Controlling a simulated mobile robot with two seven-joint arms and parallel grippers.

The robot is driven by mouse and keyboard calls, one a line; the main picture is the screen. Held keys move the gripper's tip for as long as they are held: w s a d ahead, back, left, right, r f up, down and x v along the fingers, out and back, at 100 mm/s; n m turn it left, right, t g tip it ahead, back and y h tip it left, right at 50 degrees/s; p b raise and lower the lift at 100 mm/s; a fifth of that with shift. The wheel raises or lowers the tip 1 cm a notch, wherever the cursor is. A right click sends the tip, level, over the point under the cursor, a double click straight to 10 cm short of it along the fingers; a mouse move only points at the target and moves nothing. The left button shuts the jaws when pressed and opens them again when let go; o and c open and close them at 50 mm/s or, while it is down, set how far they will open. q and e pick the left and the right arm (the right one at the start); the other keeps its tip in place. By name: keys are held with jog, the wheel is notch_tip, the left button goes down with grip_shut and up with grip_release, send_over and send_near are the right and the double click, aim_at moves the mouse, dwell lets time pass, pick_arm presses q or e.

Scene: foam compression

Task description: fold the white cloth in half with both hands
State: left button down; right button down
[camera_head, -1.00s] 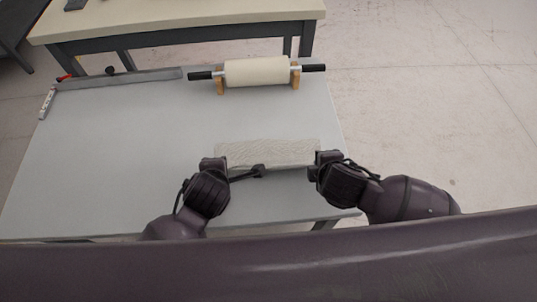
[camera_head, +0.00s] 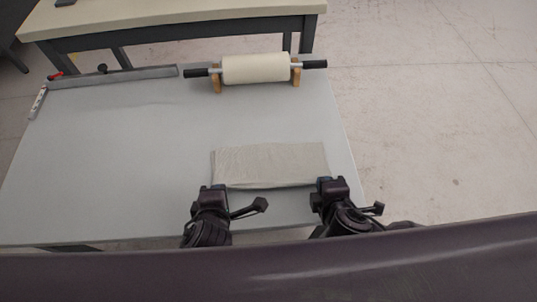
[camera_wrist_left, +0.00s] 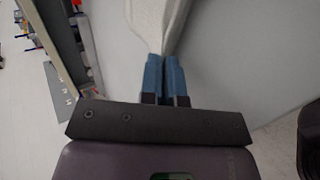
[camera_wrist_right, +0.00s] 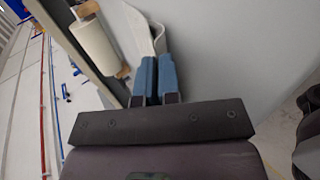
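The white cloth (camera_head: 268,164) lies on the grey table as a wide, pale rectangle with its near edge slightly raised. My left gripper (camera_head: 218,189) is at its near left corner. In the left wrist view the blue fingertips (camera_wrist_left: 165,65) are close together with the cloth (camera_wrist_left: 158,18) drawn to a point between them. My right gripper (camera_head: 326,184) is at the near right corner. In the right wrist view its fingertips (camera_wrist_right: 156,68) are close together on the cloth's edge (camera_wrist_right: 148,38). The pinched corners are mostly hidden by the fingers.
A cream roll (camera_head: 255,68) with black handles sits on wooden supports at the table's far edge. A long grey bar (camera_head: 125,76) lies along the far left edge. The grey table (camera_head: 120,150) is clear left of the cloth. Another table (camera_head: 170,20) stands behind.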

pick_arm(q)
jog(key=c, duration=1)
grip_release()
pick_arm(e)
jog(key=c, duration=1)
grip_release()
pick_arm(q)
jog(key=s+r, duration=0.6)
jog(key=r, duration=0.3)
pick_arm(e)
jog(key=s+r, duration=0.6)
jog(key=r, duration=0.3)
